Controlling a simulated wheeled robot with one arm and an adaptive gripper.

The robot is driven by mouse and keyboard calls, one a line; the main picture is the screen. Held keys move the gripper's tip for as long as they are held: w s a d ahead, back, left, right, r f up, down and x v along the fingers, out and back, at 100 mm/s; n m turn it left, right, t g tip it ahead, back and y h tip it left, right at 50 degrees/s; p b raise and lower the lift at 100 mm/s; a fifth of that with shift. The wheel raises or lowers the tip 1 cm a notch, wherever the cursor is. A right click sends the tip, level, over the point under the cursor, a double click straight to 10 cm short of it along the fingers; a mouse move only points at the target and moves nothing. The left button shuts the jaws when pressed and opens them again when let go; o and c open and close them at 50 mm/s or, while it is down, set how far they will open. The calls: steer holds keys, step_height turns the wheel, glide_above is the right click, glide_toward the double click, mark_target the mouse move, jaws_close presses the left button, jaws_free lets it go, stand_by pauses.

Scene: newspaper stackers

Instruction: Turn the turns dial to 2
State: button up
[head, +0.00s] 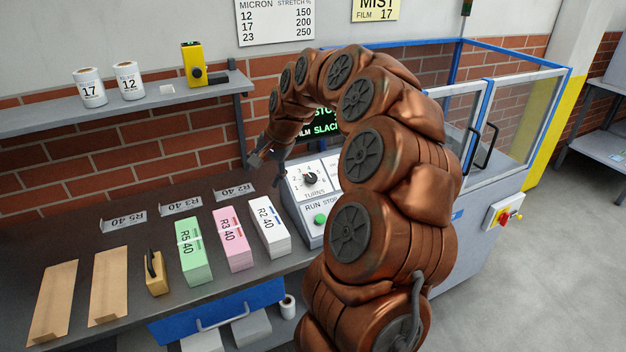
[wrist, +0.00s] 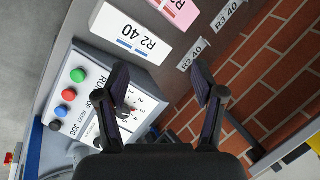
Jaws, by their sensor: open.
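The turns dial (head: 310,178) is a black knob on the sloped face of a light grey control panel (head: 296,192), ringed by printed numbers, with TURNS below it. Its exact setting is too small to read. In the wrist view the panel (wrist: 97,68) lies at the left, and the dial is largely hidden behind the left finger, with some numbers showing beside it. My gripper (wrist: 160,82) is open and empty, its two dark fingers spread. In the head view my gripper (head: 262,154) is up and left of the dial, apart from it.
A green button (head: 320,219) sits below the dial. R2 40 (head: 268,228), R3 40 (head: 232,240) and R5 40 (head: 190,250) stacks stand left of the panel. A shelf (head: 140,105) hangs on the brick wall. My arm hides the panel's right part.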

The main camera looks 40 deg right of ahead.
steer(key=d+f+m+h, duration=0.1)
steer(key=d+f+m, duration=0.2)
steer(key=d, duration=0.7)
steer(key=m+t+h, duration=0.1)
steer(key=m, duration=0.2)
glide_toward(312, 177)
steer(key=f, duration=0.1)
steer(key=shift+p+x, duration=0.85)
steer(key=shift+x, duration=3.15)
steer(key=shift+w+r, duration=0.15)
steer(key=shift+c, duration=0.3)
steer(key=c, duration=1.1)
steer(key=shift+b, duration=0.55)
